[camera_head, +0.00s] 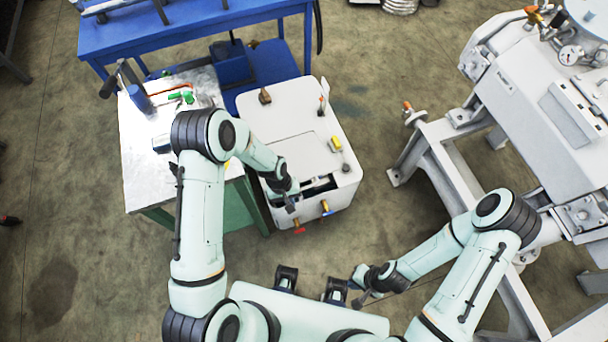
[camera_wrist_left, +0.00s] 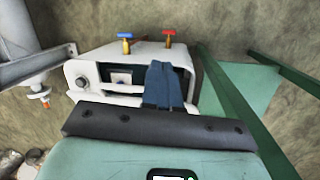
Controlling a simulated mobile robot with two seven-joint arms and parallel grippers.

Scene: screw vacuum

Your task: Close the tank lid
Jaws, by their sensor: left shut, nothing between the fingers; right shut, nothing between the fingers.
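The white tank (camera_head: 345,155) stands on the floor in the middle of the head view. Its flat lid panel (camera_head: 300,152) lies on top, with a dark gap along its front edge near my left gripper. My left gripper (camera_head: 291,207) is shut and empty at the front of the tank; contact cannot be told. In the left wrist view, the shut fingers (camera_wrist_left: 163,88) are in front of the tank's dark opening (camera_wrist_left: 115,73) and hide part of it. My right gripper (camera_head: 360,302) is shut and empty, low in front of my base, away from the tank.
A red valve (camera_head: 299,231) and a blue valve (camera_head: 328,213) stick out from the tank's front. A workbench (camera_head: 140,180) with tools is close on the left. A blue table (camera_head: 190,35) stands behind. A large grey machine (camera_head: 540,100) is on the right, with clear floor between.

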